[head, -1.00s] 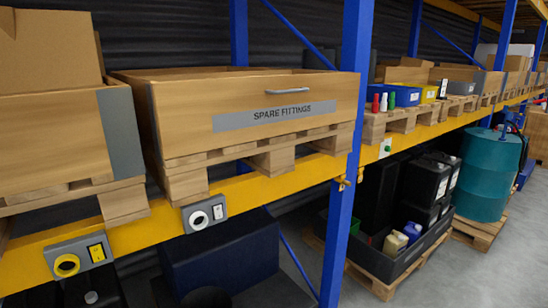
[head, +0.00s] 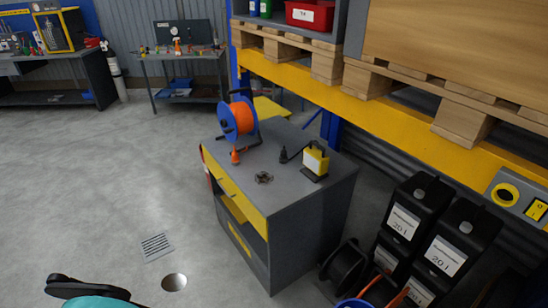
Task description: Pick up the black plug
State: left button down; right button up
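A small black plug (head: 283,156) stands on the grey top of a workshop cabinet (head: 240,162) in the head view. A thin dark cable runs from it to a yellow and black work lamp (head: 315,160) just to its right. An orange cable reel with a blue rim (head: 238,118) stands to the left of the plug, with an orange connector (head: 236,155) low at its front. A dark round fitting (head: 264,178) lies on the cabinet top in front of the plug. Neither of my grippers is in view.
Black 20 l canisters (head: 405,215) stand right of the cabinet, with dark reels (head: 345,265) beside it. A yellow shelf beam (head: 400,120) with pallets passes behind. Floor left of the cabinet is open, with a drain grate (head: 156,246). A teal object (head: 100,301) shows bottom left.

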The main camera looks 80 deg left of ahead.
aim_at(283, 156)
jog(key=u, duration=2.8)
